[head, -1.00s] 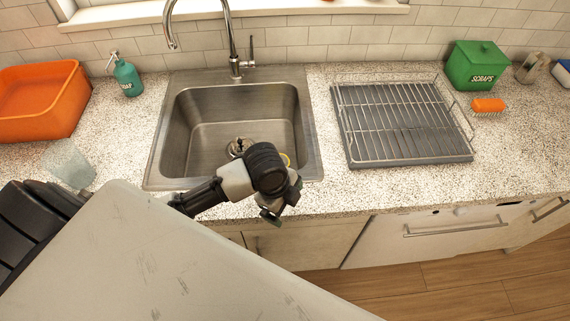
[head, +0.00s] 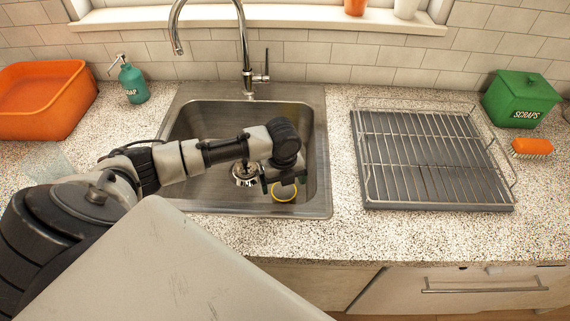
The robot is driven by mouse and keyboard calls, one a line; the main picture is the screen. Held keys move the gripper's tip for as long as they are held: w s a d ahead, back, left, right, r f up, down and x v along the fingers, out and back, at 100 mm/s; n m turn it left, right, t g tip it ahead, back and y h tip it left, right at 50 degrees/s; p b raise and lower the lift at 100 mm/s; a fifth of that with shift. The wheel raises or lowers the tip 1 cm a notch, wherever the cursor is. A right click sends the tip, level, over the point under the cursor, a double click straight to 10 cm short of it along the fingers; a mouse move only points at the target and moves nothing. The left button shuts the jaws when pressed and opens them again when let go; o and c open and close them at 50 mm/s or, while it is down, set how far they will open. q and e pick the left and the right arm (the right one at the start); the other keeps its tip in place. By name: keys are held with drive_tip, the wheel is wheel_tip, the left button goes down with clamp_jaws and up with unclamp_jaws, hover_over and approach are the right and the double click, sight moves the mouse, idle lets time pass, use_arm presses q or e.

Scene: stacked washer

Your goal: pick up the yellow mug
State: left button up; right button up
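The yellow mug (head: 284,199) is in the sink, near its front right corner. Only a yellow rim around a dark inside shows, and the gripper hides part of it. My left arm reaches in from the left over the sink. My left gripper (head: 281,184) points down just above the mug, overlapping its far edge in the picture. Whether its fingers are apart or touch the mug cannot be made out. My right gripper is out of view.
The steel sink (head: 318,190) has a faucet (head: 245,60) behind it. A dish rack (head: 435,160) stands to the right, with a green scraps bin (head: 520,100) and an orange brush (head: 532,147). An orange tub (head: 40,100), soap bottle (head: 133,82) and clear glass (head: 45,162) stand left.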

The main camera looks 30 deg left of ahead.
use_arm(q)
drive_tip(key=f, duration=0.1)
drive_tip(key=p, duration=0.1)
hover_over(285, 196)
drive_tip(key=s+d, duration=0.2)
drive_tip(key=s, duration=0.1)
wheel_tip(285, 196, down, 6)
drive_tip(key=shift+w+a+f, duration=0.1)
drive_tip(key=shift+a+f, duration=0.05)
drive_tip(key=c, duration=1.1)
drive_tip(key=shift+c, duration=0.3)
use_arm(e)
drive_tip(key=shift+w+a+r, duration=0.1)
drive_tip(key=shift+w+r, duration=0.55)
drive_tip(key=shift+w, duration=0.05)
